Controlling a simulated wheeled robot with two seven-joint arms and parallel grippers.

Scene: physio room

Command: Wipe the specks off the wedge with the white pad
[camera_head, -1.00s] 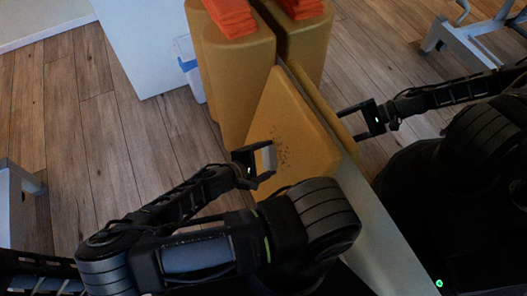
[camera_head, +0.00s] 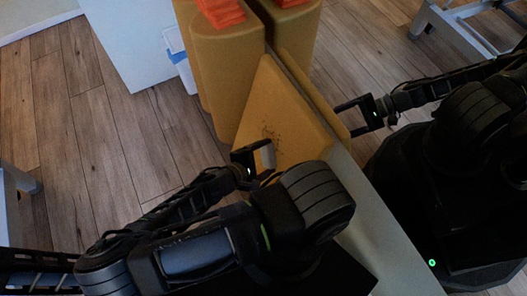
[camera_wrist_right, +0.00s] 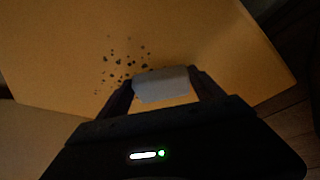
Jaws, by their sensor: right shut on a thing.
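The yellow wedge (camera_head: 290,125) slopes up at the centre of the head view. A cluster of dark specks (camera_head: 269,132) lies on its face. I cannot tell whether the pad touches the wedge.
Yellow bolsters (camera_head: 228,65) with orange items (camera_head: 222,12) on top stand behind the wedge. A white cabinet (camera_head: 130,45) and a blue-and-white box (camera_head: 180,62) are to their left. Wooden floor (camera_head: 85,130) is open at left. A metal frame (camera_head: 445,25) stands at upper right.

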